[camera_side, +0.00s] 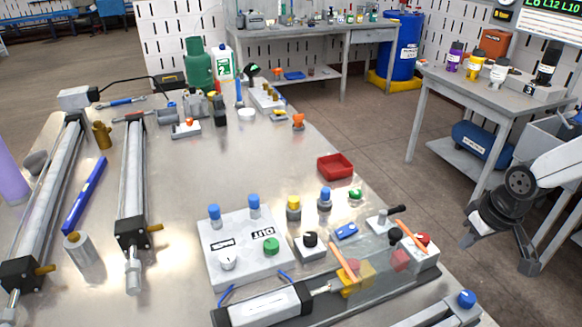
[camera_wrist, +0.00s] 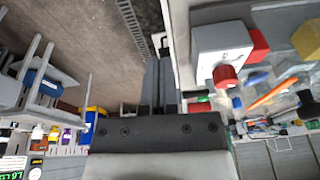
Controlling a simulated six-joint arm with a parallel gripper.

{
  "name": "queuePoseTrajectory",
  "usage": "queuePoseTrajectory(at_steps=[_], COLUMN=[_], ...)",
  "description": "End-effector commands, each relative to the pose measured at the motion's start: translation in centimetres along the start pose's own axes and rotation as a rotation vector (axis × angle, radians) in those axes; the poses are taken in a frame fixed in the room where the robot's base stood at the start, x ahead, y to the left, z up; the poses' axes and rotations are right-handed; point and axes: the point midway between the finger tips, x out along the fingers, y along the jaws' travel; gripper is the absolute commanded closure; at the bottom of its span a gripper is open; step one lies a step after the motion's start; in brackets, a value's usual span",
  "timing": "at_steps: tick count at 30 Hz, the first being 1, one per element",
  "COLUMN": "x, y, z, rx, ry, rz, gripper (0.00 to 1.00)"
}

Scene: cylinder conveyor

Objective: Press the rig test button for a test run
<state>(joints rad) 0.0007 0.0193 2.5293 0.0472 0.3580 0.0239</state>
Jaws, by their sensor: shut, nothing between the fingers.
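A clear-covered rig (camera_side: 385,270) lies along the table's near right edge. At its right end stands a small white box (camera_side: 420,257) with a red button (camera_side: 423,239) on top. In the wrist view the white box (camera_wrist: 222,40) and red button (camera_wrist: 225,76) show right of the fingers. A panel (camera_side: 225,250) with a green button (camera_side: 271,246) stands left of the rig. I cannot read which button is labelled for the test. My gripper (camera_side: 468,240) is shut and empty, beyond the table edge, right of the red button and apart from it; its fingers show in the wrist view (camera_wrist: 160,45).
A black-handled lever (camera_side: 396,209), blue block (camera_side: 346,231) and black-knobbed box (camera_side: 310,245) stand near the rig. A red tray (camera_side: 335,166) lies farther back. Two long cylinders (camera_side: 133,180) occupy the left.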

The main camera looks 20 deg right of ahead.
Motion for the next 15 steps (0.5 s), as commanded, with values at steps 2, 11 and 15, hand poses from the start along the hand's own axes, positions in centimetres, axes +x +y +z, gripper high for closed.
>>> queuePoseTrajectory(at_steps=[2,11,15], x=[0.1,0.4,0.6], y=[-0.3,-2.1,-3.2], z=[-0.9,-6.1,-9.1], rx=[0.055,0.404,0.596], ry=[0.002,0.008,0.003], rz=[-0.013,-0.114,-0.181], gripper=[1.0,1.0,1.0])
